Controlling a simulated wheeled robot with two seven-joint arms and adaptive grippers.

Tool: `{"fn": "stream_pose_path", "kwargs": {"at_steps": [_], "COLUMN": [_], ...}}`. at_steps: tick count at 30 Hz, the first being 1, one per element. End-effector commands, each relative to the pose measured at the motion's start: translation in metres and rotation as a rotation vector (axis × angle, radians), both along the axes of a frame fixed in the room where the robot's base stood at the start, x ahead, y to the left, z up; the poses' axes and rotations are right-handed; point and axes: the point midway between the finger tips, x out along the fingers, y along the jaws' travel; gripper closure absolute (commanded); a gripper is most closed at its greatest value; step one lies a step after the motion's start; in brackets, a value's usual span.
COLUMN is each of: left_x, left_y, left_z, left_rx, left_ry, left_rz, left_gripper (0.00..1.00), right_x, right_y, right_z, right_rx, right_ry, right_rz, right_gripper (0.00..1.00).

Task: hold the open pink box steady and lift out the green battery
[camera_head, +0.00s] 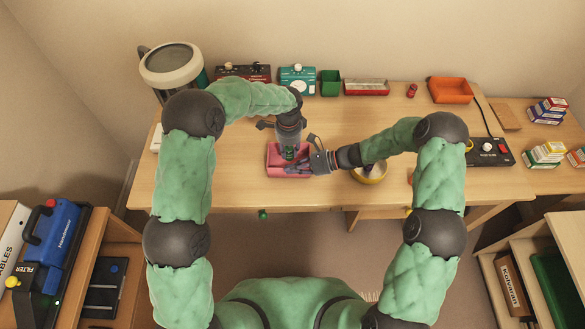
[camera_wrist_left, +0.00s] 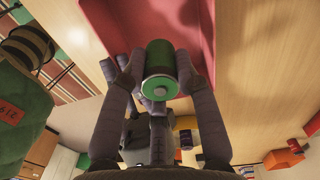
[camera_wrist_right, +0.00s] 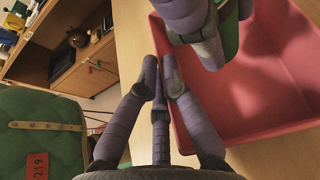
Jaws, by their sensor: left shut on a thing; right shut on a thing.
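The open pink box (camera_head: 274,160) sits near the front edge of the desk. My left gripper (camera_head: 290,152) points down into the box from above and is shut on the green battery (camera_wrist_left: 160,68). In the right wrist view part of the green battery (camera_wrist_right: 229,38) shows behind the left fingers, over the box (camera_wrist_right: 275,95). My right gripper (camera_wrist_right: 162,72) is shut on the box's side wall.
A yellow-rimmed bowl (camera_head: 371,173) stands right of the box, close under my right arm. Along the back are a teal device (camera_head: 298,80), a green bin (camera_head: 330,83), a red tray (camera_head: 366,87) and an orange bin (camera_head: 450,90). The desk between is mostly clear.

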Motion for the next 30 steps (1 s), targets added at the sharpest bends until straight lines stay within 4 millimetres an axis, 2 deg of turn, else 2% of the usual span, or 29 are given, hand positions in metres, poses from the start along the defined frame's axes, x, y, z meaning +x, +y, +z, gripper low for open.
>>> {"fn": "stream_pose_path", "kwargs": {"at_steps": [21,30], "left_x": [0.001,0.0], "left_y": [0.0,0.0], "left_z": [0.038,0.047], "left_rx": [-0.001,-0.001], "left_ry": [-0.002,-0.002], "left_rz": [0.0,0.0], "left_gripper": [1.0,1.0], "right_x": [0.0,0.0], "right_y": [0.0,0.0], "right_z": [0.0,0.0], "right_rx": [0.0,0.0], "right_ry": [0.0,0.0], "right_rz": [0.0,0.0], "right_gripper": [1.0,1.0]}}
